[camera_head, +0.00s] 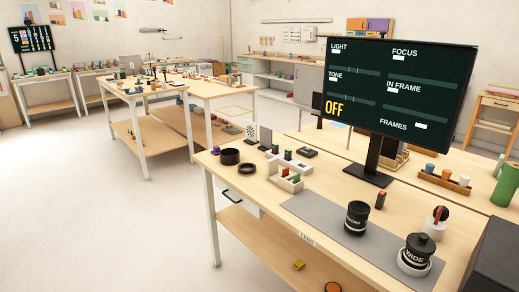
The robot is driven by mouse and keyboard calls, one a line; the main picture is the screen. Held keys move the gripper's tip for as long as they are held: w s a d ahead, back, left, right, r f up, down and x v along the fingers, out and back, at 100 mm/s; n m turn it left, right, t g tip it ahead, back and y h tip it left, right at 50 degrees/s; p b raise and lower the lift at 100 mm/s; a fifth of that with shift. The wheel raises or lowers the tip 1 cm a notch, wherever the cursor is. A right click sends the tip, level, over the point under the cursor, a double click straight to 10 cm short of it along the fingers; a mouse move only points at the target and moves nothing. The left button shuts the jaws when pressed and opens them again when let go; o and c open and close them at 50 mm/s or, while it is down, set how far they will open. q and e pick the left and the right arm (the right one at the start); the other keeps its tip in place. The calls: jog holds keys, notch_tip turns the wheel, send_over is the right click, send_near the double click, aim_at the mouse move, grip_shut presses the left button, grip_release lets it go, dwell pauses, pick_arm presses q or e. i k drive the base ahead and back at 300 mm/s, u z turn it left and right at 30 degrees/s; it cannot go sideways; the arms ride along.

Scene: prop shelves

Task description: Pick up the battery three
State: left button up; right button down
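Several small battery-like blocks are on the near table (240,178). A pale holder (284,184) on its left part has small upright blocks with green and red showing. Dark blocks, one with a green top (288,155), stand just behind it. A single small dark block with a reddish top (381,201) stands alone behind the grey mat. No number is readable on any of them, so I cannot tell which is battery three. Neither of my grippers is in view.
A grey mat (312,211) bears a black lens marked WIDE (419,251) and another black lens (356,218). A monitor (397,94) stands behind. A dark box (499,258) fills the right corner. Open floor (100,225) lies left.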

aim_at(275, 147)
jog(key=u, duration=1.3)
jog(key=i, duration=3.35)
jog(key=z, duration=2.5)
